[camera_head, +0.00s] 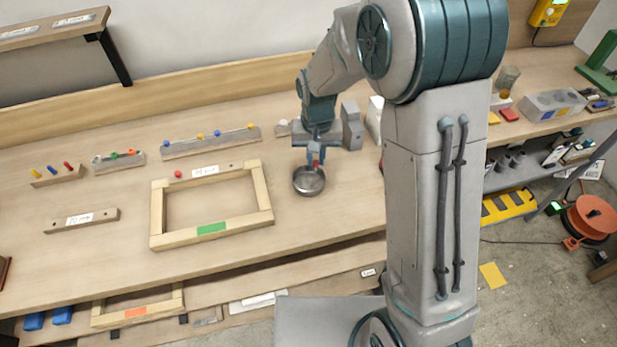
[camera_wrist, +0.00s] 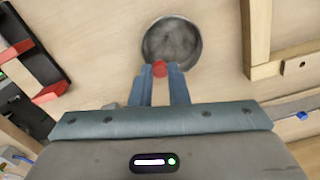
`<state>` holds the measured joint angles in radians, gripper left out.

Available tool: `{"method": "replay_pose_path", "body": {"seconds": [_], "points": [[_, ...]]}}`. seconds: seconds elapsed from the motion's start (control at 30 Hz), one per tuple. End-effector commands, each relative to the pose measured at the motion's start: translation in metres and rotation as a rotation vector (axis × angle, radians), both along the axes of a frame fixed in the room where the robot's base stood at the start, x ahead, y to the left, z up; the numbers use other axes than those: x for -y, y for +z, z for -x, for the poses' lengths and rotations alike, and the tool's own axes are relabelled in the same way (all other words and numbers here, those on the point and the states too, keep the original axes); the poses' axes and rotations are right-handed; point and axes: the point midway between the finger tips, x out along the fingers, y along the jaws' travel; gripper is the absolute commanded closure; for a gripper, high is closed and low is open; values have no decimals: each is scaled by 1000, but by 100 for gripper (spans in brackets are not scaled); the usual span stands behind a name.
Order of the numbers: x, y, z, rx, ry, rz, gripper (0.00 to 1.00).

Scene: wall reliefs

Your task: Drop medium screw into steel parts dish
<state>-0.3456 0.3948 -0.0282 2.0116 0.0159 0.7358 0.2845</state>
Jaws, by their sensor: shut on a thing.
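The steel parts dish (camera_head: 309,183) is a round grey metal bowl on the workbench, right of the wooden frame. In the wrist view the dish (camera_wrist: 172,36) lies just beyond my fingertips. My gripper (camera_head: 316,161) is at the dish's far rim in the head view. In the wrist view my gripper (camera_wrist: 160,72) is shut on a small red-headed piece, which I take as the medium screw (camera_wrist: 160,68). The red piece (camera_head: 316,164) also shows at the fingertips in the head view. Its shank is hidden, and its height above the dish is hard to tell.
A wooden frame (camera_head: 156,215) with a green label lies left of the dish. Racks with coloured pegs (camera_head: 212,142) stand behind it. A loose red-headed piece (camera_head: 178,174) is by the frame's corner. A grey block (camera_head: 352,126) stands behind right. The bench in front of the dish is clear.

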Motion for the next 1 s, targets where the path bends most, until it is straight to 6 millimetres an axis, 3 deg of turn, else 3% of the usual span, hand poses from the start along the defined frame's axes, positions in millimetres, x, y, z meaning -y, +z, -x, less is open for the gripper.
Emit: {"method": "replay_pose_path", "body": {"seconds": [0.3, 0.67, 0.7, 0.77, 1.0], "points": [[1, -41, 0, -1, -2, 0, 100], [2, -45, -1, 0, -5, 0, 100], [2, -45, -1, 0, -5, 0, 77], [2, -45, -1, 0, -5, 0, 60], [2, -45, -1, 0, -5, 0, 60]]}}
